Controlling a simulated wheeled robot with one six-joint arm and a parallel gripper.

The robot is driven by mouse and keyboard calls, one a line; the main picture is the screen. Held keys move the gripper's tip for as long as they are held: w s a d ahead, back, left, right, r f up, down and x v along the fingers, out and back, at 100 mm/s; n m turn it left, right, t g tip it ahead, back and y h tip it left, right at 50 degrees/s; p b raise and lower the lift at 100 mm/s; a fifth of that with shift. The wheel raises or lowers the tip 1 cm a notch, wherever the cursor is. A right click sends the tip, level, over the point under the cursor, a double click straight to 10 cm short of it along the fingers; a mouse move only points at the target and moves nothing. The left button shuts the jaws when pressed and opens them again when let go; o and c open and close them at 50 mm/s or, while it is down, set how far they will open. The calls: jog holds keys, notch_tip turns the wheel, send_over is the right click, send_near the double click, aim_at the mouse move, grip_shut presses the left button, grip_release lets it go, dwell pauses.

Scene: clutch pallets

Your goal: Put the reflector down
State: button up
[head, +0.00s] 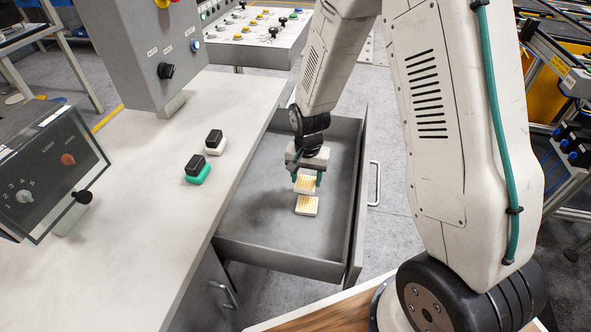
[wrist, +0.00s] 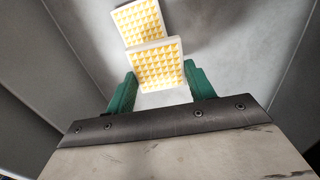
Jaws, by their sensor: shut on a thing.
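My gripper (head: 306,179) reaches down into the open drawer (head: 255,245). Its green fingers are shut on a square reflector (head: 305,186), white-rimmed with a yellow grid of small pyramids. In the wrist view the held reflector (wrist: 157,66) sits between the two fingers of my gripper (wrist: 156,88). A second, like reflector (head: 307,206) lies on the drawer floor just in front of it in the head view. In the wrist view this other reflector (wrist: 138,20) is partly covered by the held one. I cannot tell whether the held one touches the floor.
The drawer floor is bare on both sides of the reflectors. Drawer walls stand close around my gripper. On the grey worktop (head: 130,180) stand a black-and-green block (head: 197,170) and a black-and-white block (head: 214,142). A control panel (head: 50,165) stands at the left.

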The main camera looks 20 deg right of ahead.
jog(key=w, duration=0.8)
jog(key=shift+w+d+f, duration=0.15)
jog(key=shift+w+f, duration=0.05)
jog(key=shift+f, duration=0.15)
jog(key=shift+w+f, duration=0.2)
jog(key=shift+w, duration=0.05)
jog(key=shift+f, duration=1.6)
jog(key=o, duration=0.9)
jog(key=shift+f, duration=0.15)
jog(key=shift+o, duration=0.2)
